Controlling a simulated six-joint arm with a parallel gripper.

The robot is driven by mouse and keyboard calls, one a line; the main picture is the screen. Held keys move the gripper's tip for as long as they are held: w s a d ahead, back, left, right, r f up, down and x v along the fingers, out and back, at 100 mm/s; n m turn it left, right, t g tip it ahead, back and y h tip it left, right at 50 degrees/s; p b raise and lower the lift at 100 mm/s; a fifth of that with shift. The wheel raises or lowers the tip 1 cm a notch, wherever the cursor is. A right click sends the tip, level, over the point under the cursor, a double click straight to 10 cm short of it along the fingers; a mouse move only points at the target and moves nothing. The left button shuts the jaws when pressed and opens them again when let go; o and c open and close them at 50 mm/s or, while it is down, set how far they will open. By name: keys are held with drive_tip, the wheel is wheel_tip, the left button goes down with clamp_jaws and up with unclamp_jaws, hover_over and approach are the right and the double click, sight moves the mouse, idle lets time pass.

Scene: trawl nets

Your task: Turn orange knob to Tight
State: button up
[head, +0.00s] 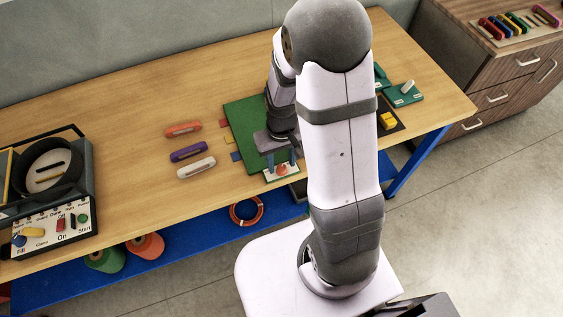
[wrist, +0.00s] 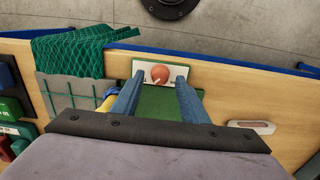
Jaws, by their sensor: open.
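The orange knob (wrist: 160,74) is round and sits on a small white panel (wrist: 139,68) at the edge of the table. The panel has dark marks too small to read. In the head view the knob (head: 281,170) shows on its white panel near the table's front edge. My gripper (wrist: 158,83) is open, with its two blue fingers on either side of the knob in the wrist view. In the head view my gripper (head: 282,162) points down at the panel. I cannot tell whether the fingers touch the knob. The arm hides part of the green board (head: 244,118).
Orange (head: 183,129), purple (head: 189,151) and white (head: 196,167) handled pieces lie left of the board. A control box (head: 62,205) stands at far left. A green net (wrist: 82,48) hangs over a grey block beside the panel. A yellow object (head: 388,120) sits right of the arm.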

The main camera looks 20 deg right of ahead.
sight(282, 167)
drive_tip(key=shift+r+b, duration=0.5)
drive_tip(key=shift+r, duration=2.6)
drive_tip(key=shift+s, duration=0.1)
drive_tip(key=s+a+r, duration=0.2)
drive_tip(key=s+r, duration=0.1)
drive_tip(key=s, duration=0.6)
drive_tip(key=shift+s+a, duration=0.15)
drive_tip(key=shift+a, duration=0.05)
